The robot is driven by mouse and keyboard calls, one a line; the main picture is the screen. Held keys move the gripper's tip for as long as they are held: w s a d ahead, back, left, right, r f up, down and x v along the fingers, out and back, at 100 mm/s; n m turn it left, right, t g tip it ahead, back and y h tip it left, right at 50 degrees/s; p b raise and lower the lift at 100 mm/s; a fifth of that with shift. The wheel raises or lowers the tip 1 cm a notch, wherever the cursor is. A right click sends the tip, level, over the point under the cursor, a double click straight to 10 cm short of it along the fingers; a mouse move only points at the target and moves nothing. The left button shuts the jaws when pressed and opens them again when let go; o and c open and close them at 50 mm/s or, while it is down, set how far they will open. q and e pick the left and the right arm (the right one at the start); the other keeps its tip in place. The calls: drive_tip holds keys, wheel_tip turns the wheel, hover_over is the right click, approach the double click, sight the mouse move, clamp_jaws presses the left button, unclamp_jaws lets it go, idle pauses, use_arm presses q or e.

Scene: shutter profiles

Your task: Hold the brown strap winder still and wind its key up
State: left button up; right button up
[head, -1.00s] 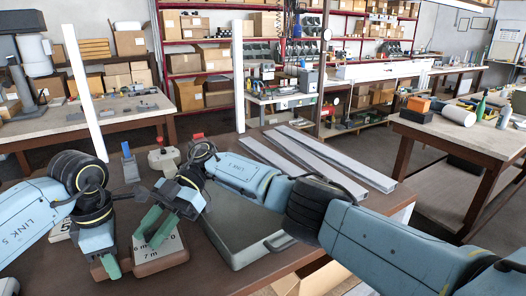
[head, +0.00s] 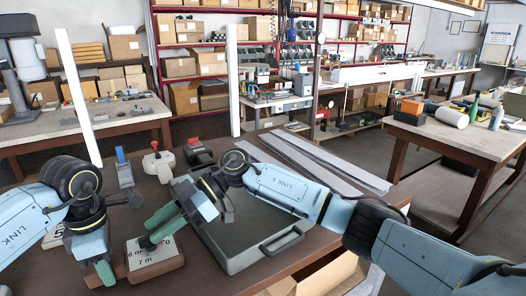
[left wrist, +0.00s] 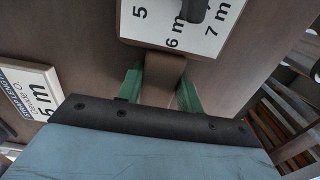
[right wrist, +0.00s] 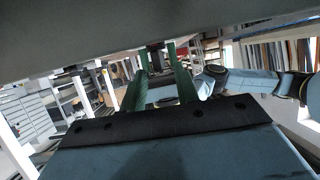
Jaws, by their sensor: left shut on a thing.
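The brown strap winder (head: 160,266) lies on the brown bench, its white scale marked in metres facing up. My left gripper (head: 106,270) is shut on the winder's brown tab (left wrist: 163,75), with one green finger on each side. A dark piece (left wrist: 196,8), likely the key, stands over the scale at the top edge of the left wrist view. My right gripper (head: 150,238) is low over the winder, its green fingers apart and hiding part of the scale. In the right wrist view the fingers are spread; I cannot see the key clearly between them.
A grey tray (head: 270,256) with a handle lies right of the winder, under my right arm. Long pale profiles (head: 335,165) lie behind it. A blue-topped piece (head: 123,172) and two red-topped pieces (head: 158,162) (head: 197,152) stand at the back. A white card (left wrist: 30,90) lies left.

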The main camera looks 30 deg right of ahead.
drive_tip(key=d+r+n+t+y, duration=0.1)
drive_tip(key=d+r+n+t, duration=0.2)
drive_tip(key=d, duration=0.5)
drive_tip(key=d+r+n+t, duration=0.3)
drive_tip(key=d+t, duration=0.3)
drive_tip(key=d, duration=0.3)
drive_tip(key=d+r+n+t+y, duration=0.1)
drive_tip(key=d+r+n+t, duration=0.2)
drive_tip(key=d, duration=0.5)
drive_tip(key=shift+w+d+r+n+t+y, duration=0.3)
drive_tip(key=shift+w+d+n+t, duration=0.1)
drive_tip(key=shift+n+t, duration=0.5)
drive_tip(key=shift+a, duration=0.1)
